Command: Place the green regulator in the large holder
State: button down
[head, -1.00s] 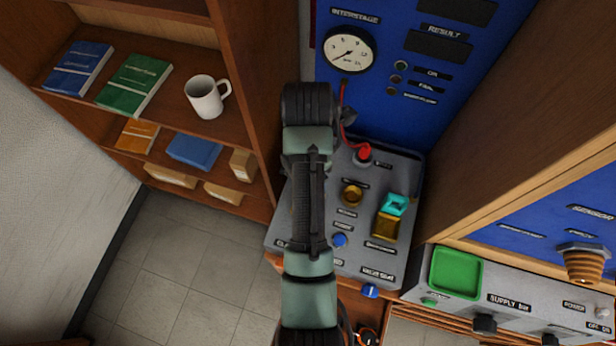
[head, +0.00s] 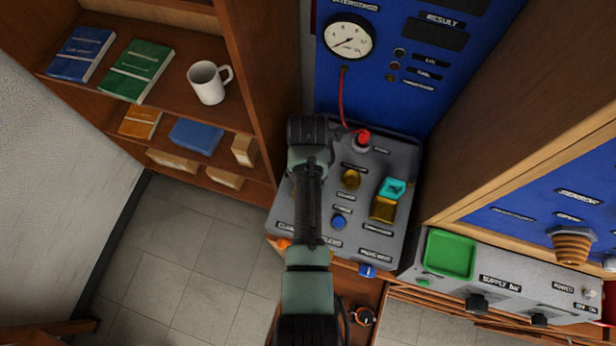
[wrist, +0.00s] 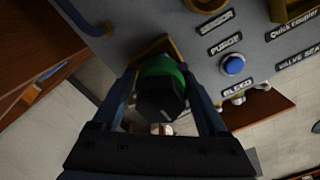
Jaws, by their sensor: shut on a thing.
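In the wrist view my gripper (wrist: 160,76) is shut on the green regulator (wrist: 160,70), which has a black knob facing the camera. A gold-edged holder (wrist: 148,50) on the grey bench panel lies right behind the regulator. I cannot tell whether the regulator is inside it or just in front of it. In the head view my arm covers the gripper, the regulator and this holder. Another gold holder (head: 383,208) with a teal piece (head: 393,188) sits on the panel's right side, and a round brass fitting (head: 350,180) is left of it.
The grey panel (head: 398,160) also carries a blue button (head: 338,222) and a red-capped hose fitting (head: 363,139). A gauge (head: 348,37) is on the blue wall behind. A shelf with a white mug (head: 208,82) stands left. A green tray (head: 451,254) is at right.

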jog(key=shift+w, duration=0.1)
jog(key=shift+f, duration=0.1)
grip_release()
notch_tip(320, 180, up, 12)
jog(key=shift+r, duration=0.2)
dwell(0.3)
